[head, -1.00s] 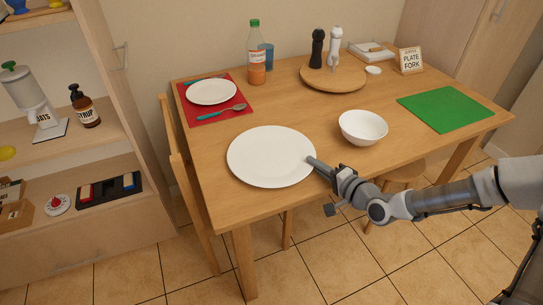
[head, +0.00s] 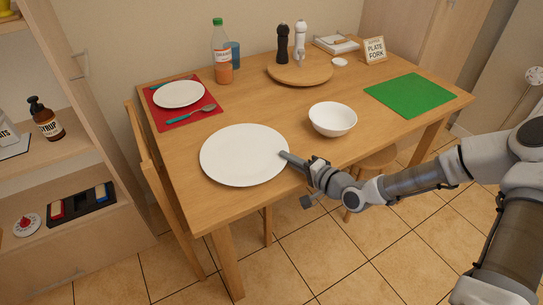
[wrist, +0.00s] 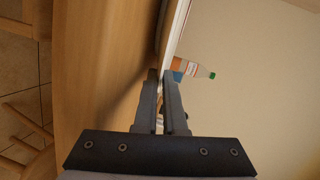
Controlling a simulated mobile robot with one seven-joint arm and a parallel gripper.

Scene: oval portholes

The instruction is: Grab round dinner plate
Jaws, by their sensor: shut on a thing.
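The large round white dinner plate (head: 240,158) lies near the front edge of the wooden table. My gripper (head: 284,154) comes in from the right and is shut on the plate's right rim. In the wrist view, my gripper's fingers (wrist: 160,78) are close together with the plate (wrist: 177,32) seen edge-on as a thin white strip beyond the tips. The plate looks level; I cannot tell whether it is clear of the table.
A white bowl (head: 333,121) stands right of the plate. A smaller plate (head: 179,94) lies on a red mat (head: 207,110) with cutlery. A bottle (head: 222,55), a round board (head: 300,73) with two mills, and a green mat (head: 408,95) are farther off. A chair (head: 160,190) stands left.

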